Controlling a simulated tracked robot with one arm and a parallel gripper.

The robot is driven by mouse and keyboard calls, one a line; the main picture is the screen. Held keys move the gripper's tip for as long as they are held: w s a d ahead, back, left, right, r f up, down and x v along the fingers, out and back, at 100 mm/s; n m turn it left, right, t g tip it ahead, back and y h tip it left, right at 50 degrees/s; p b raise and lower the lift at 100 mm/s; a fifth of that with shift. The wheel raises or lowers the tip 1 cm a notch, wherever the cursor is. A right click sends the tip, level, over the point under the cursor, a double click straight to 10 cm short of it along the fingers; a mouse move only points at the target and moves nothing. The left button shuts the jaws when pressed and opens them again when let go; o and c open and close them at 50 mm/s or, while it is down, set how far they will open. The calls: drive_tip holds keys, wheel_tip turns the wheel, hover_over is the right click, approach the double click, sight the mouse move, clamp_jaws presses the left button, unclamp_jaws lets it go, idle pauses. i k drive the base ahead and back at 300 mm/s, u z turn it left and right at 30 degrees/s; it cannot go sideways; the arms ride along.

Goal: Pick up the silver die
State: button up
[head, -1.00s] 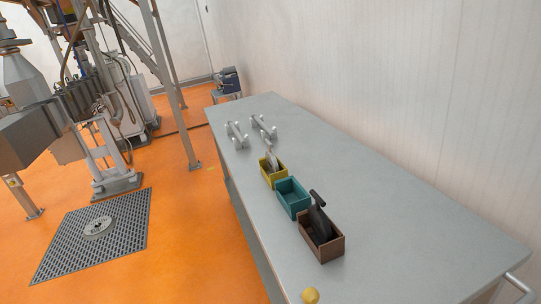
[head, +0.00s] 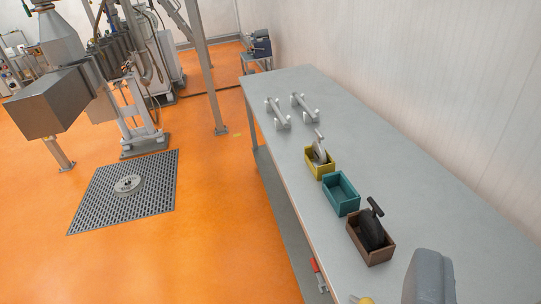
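A silver die (head: 319,152), a round metal disc with a short handle, stands upright in the yellow box (head: 322,172) on the table. A similar black die (head: 371,232) with a T-shaped handle leans in the brown box (head: 378,259). The teal box (head: 343,207) between them looks empty. My gripper's fingers do not show, so whether it is open cannot be seen. A grey rounded block (head: 429,279) is cut off at the bottom edge; I cannot tell what it is.
The long grey table (head: 440,200) runs along a white wall (head: 430,80). Two metal stands (head: 278,114) (head: 304,107) sit beyond the boxes. Machinery (head: 135,80) stands left on the orange floor (head: 215,240), near a floor grate (head: 100,205). The table's right side is clear.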

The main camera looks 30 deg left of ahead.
sight(319, 153)
drive_tip(key=u, duration=1.35)
drive_tip(key=i, duration=2.35)
drive_tip(key=z, duration=1.8)
